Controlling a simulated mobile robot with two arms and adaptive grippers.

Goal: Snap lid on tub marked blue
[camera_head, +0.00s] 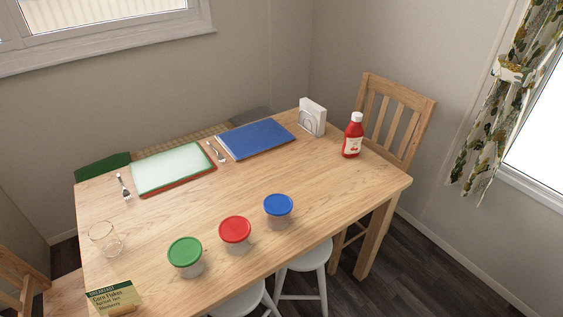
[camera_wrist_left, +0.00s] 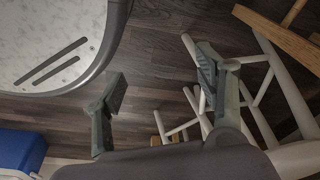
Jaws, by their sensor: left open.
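In the head view a clear tub (camera_head: 279,221) with a blue lid (camera_head: 278,204) on top stands near the table's front edge. I cannot tell whether the lid is pressed fully down. Left of it stand a tub with a red lid (camera_head: 235,229) and a tub with a green lid (camera_head: 185,251). My left gripper (camera_wrist_left: 160,84) shows only in the left wrist view. Its fingers are apart and empty above the dark floor, away from the tubs. My right gripper is not in view.
The wooden table (camera_head: 330,185) also holds a ketchup bottle (camera_head: 352,137), a napkin holder (camera_head: 312,117), a blue folder (camera_head: 256,139), a green board (camera_head: 172,168), forks, a glass (camera_head: 106,240) and a breakfast card (camera_head: 114,298). White stool legs (camera_wrist_left: 262,75) stand near my left gripper.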

